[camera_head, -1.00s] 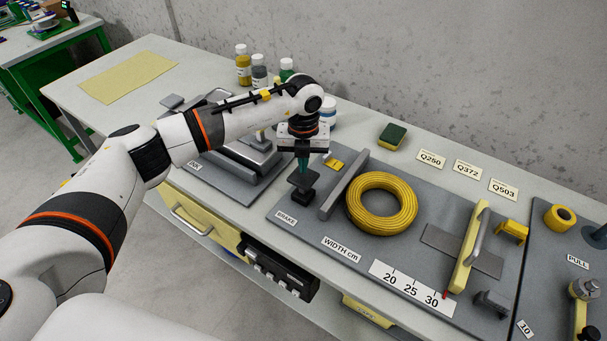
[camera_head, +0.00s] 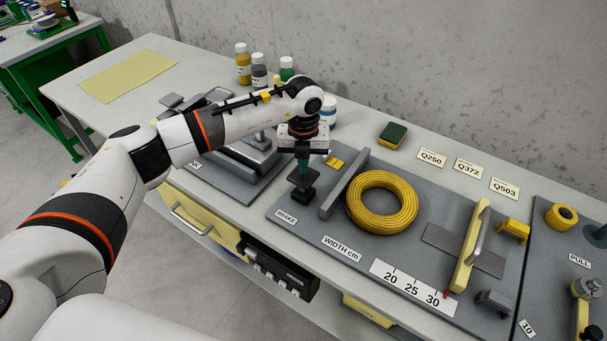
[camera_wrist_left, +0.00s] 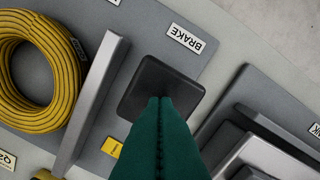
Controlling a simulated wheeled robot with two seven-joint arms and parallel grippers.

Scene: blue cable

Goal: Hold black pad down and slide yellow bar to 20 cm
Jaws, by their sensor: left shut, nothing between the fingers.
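The black pad (camera_head: 303,180) stands on the grey board by the BRAKE label. It also shows in the left wrist view (camera_wrist_left: 150,85). My left gripper (camera_head: 302,168) is shut and empty, with its green fingertips pointing down at the pad. In the wrist view the fingertips overlap the pad; whether they touch it I cannot tell. The yellow bar (camera_head: 467,258) with a grey handle stands across the plate at the right. Its red pointer is just past the 30 mark of the width scale (camera_head: 412,289). My right gripper is not in view.
A coil of yellow cable (camera_head: 382,203) lies between a fixed grey bar (camera_head: 343,184) and the yellow bar. A grey block (camera_head: 493,302) and a yellow clip (camera_head: 514,231) are right of the yellow bar. Bottles (camera_head: 244,65) stand behind my left arm.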

